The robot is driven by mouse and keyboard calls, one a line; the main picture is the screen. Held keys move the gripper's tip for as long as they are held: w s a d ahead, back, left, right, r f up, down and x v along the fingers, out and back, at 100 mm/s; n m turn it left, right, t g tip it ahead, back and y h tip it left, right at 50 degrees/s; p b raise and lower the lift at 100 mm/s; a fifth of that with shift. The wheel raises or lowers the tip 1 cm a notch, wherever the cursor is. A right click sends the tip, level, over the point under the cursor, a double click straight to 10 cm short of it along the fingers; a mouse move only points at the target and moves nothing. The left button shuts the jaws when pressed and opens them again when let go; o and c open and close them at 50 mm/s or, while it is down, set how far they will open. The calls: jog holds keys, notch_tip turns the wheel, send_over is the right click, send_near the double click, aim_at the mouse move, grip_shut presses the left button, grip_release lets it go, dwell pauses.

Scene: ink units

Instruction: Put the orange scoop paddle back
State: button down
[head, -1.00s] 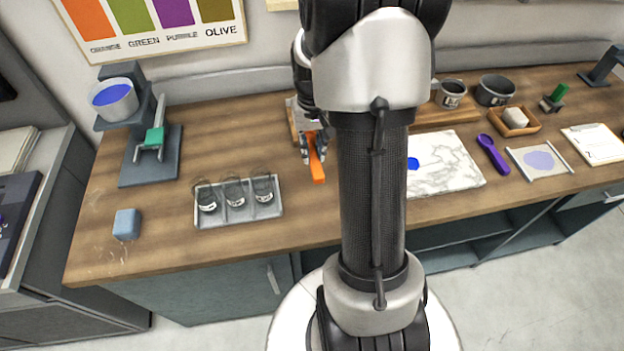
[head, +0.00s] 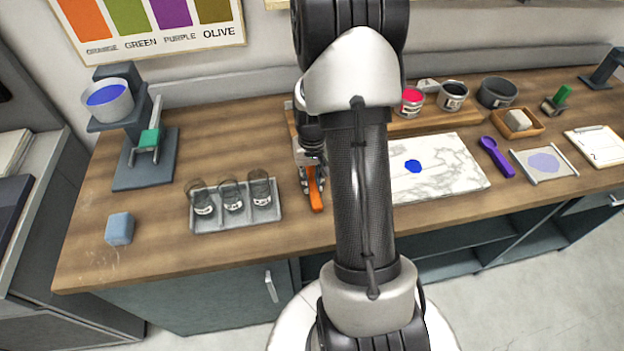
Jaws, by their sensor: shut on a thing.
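The orange scoop paddle (head: 315,200) is held in my gripper (head: 313,186), which is shut on its upper part. Its orange end points down toward the front of the bench, between the glass tray and the marble slab. I cannot tell whether its lower end touches the bench top. My arm hides part of the bench behind and to the right of the gripper.
A grey tray (head: 240,218) with glass jars stands left of the gripper. A marble slab (head: 445,178) with a blue blob (head: 413,166) lies right. Behind, a wooden board (head: 425,122) has cans near it. A purple paddle (head: 497,157) lies farther right.

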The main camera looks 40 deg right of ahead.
aim_at(312, 183)
jog(key=c, duration=1.4)
grip_release()
jog(key=shift+c, duration=0.2)
jog(key=shift+r, duration=0.1)
notch_tip(312, 183, up, 12)
jog(key=p, duration=0.3)
jog(key=s+a+r+n+t, duration=0.2)
jog(key=s+a+r+n, duration=0.1)
jog(key=a+r, duration=0.9)
jog(key=s+a+r+n+t, duration=0.2)
jog(key=s+a+r, duration=0.3)
jog(key=s+a, duration=0.6)
jog(key=shift+s+a+r+n+t, duration=0.15)
jog(key=shift+s+a+n+t, duration=0.2)
jog(key=shift+n, duration=0.35)
